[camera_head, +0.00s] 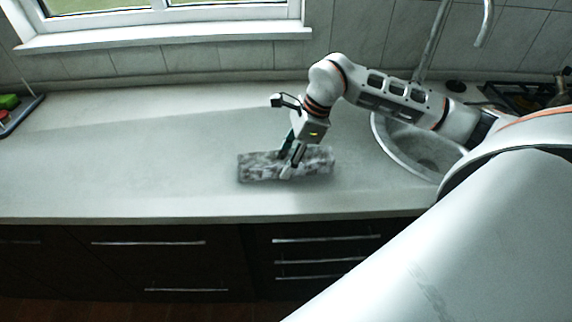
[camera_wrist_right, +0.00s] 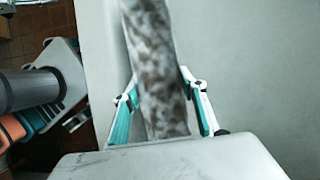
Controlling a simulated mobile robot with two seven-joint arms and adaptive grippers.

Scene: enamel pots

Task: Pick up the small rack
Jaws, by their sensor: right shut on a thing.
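The small rack (camera_head: 262,166) is a grey and white mottled, flat, oblong thing on or just above the countertop in the head view; I cannot tell if it touches the counter. My right gripper (camera_head: 288,168) is shut on it near its middle, with one finger on each long side. In the right wrist view the rack (camera_wrist_right: 158,70) runs up between the teal and white fingers of the gripper (camera_wrist_right: 163,112). Its near end is hidden by the gripper body. My left gripper does not show.
The countertop (camera_head: 120,170) is clear to the left of the rack. A round sink (camera_head: 425,150) lies to the right, behind my arm. A dark tray (camera_head: 22,115) with green and red things stands at the far left. The counter's front edge is close, above dark drawers (camera_head: 150,265).

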